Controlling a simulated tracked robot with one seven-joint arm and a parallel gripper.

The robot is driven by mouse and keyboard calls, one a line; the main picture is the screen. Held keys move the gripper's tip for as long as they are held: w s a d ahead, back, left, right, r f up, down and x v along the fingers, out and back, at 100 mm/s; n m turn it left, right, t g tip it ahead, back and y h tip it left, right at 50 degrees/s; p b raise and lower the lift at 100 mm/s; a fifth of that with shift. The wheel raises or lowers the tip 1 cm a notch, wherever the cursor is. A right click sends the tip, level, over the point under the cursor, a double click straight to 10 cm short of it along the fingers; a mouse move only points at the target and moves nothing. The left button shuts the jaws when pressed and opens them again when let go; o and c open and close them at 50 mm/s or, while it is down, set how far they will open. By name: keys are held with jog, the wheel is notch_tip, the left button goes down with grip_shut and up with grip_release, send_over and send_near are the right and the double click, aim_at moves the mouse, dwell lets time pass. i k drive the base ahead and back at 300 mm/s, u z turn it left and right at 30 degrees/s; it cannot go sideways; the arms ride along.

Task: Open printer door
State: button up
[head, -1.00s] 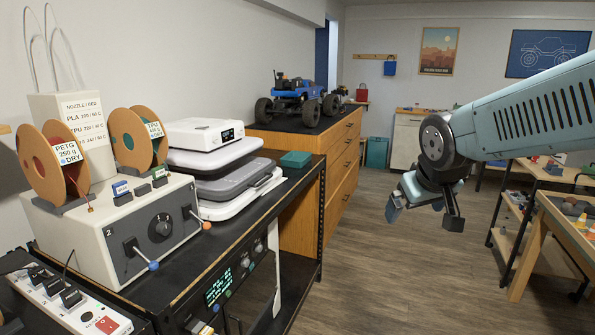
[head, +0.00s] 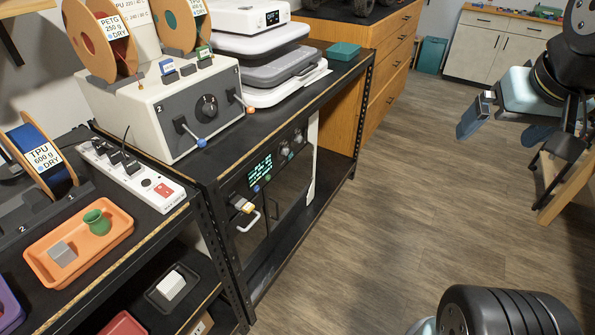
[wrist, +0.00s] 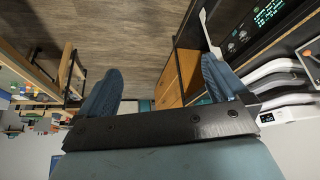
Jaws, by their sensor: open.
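The printer (head: 278,190) sits under the black bench top in the head view, with a lit green-text display and several knobs above a dark door (head: 285,213). The door looks shut. A pale curved handle (head: 249,222) is on the door's left side. My gripper (head: 506,130) is open and empty at the upper right, well apart from the printer, above the floor. The wrist view shows its two blue fingers spread (wrist: 160,72), with the printer's display (wrist: 268,12) at the upper right.
A low shelf unit at the left holds an orange tray (head: 50,262), a power strip (head: 148,188) and a blue spool. A white control box (head: 150,120) stands on the bench above the printer. A wooden drawer cabinet (head: 395,65) stands beyond it. The wooden floor (head: 385,190) ahead is clear.

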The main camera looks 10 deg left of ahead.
aim_at(288, 188)
jog(key=k, duration=0.6)
jog(key=u, duration=0.5)
jog(key=i, duration=1.2)
